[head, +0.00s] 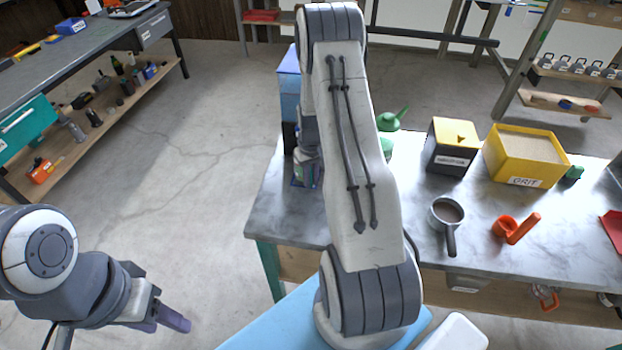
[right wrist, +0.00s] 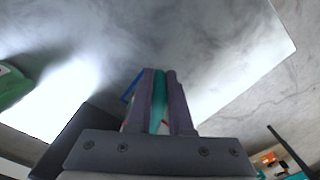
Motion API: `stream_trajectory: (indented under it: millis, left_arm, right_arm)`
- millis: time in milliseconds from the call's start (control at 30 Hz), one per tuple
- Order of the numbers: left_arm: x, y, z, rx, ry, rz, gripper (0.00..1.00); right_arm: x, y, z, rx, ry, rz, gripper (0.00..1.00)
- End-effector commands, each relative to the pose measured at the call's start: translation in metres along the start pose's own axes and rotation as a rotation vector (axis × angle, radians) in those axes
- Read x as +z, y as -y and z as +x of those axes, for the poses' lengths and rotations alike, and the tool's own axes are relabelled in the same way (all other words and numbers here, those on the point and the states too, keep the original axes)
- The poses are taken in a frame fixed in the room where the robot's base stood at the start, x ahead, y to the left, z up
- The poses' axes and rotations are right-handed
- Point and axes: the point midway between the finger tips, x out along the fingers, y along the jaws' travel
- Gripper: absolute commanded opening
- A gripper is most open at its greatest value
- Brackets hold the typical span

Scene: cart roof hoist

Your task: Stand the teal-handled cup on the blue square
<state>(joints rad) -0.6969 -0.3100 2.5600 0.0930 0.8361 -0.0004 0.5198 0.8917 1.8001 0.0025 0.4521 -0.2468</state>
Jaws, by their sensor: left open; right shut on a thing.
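My right gripper (right wrist: 160,100) is shut on the teal handle (right wrist: 160,102) of the cup, low over the grey marble-like tabletop. The cup's body is almost wholly hidden behind the fingers in the right wrist view. A blue strip (right wrist: 132,86), which looks like an edge of the blue square, shows just left of the fingers. I cannot tell whether the cup touches the table. In the head view my right arm hides most of this spot at the table's left end. My left gripper (head: 166,321) is open and empty, over the floor at lower left.
On the table (head: 450,245) are a saucepan (head: 446,212), an orange-red cup-like item (head: 516,228), a yellow GRIT box (head: 525,155), a black-and-yellow box (head: 452,146) and a green watering can (head: 391,121). A tall blue container (head: 288,82) stands behind my right arm. The table's left edge is close.

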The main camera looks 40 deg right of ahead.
Motion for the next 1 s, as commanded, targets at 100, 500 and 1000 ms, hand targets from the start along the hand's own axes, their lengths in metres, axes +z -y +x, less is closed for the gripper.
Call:
stream_trajectory:
  millis: [100,500,1000]
  left_arm:
    - [0.000,0.000,0.001,0.000,0.000,0.000,0.50]
    - [0.000,0.001,0.007,0.000,0.000,0.000,0.50]
    - [0.000,0.001,0.007,0.000,0.000,0.000,0.50]
  right_arm:
    - [0.000,0.000,0.001,0.000,0.000,0.000,0.00]
    - [0.000,0.000,0.009,0.000,-0.001,0.000,0.00]
    - [0.000,0.000,0.011,0.000,0.000,0.000,0.54]
